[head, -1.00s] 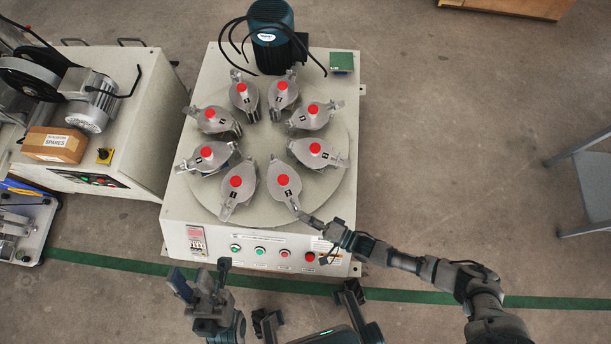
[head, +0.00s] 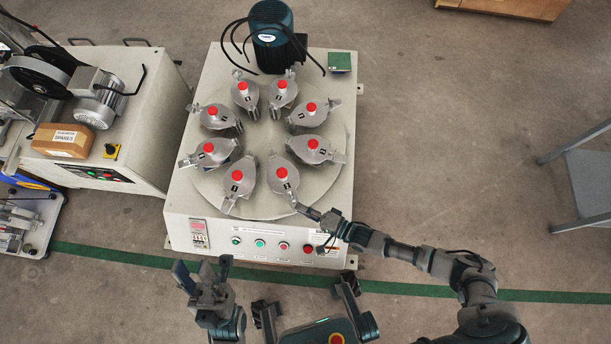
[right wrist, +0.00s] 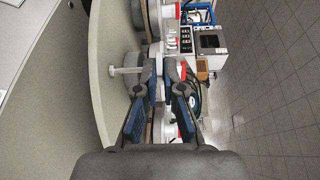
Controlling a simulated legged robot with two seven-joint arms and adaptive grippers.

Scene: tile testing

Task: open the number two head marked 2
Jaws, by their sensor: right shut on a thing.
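Several grey metal heads with red knobs stand in a ring on the round turntable (head: 322,178) of a pale machine. Their number plates are too small for me to read surely. The front right head (head: 281,184) points its lever toward the front edge. My right gripper (head: 298,208) is shut on the end of that lever. The fingers also show in the right wrist view (right wrist: 167,75), close together beside a pale T-shaped part (right wrist: 126,71). My left gripper (head: 205,275) is open and empty, in front of the machine and apart from it.
The machine's front panel (head: 262,244) carries several buttons, below my right gripper. A dark motor (head: 271,30) with cables stands at the back. Another machine with a spares box (head: 63,140) is at left. A grey stand (head: 588,185) is at far right; the floor between is clear.

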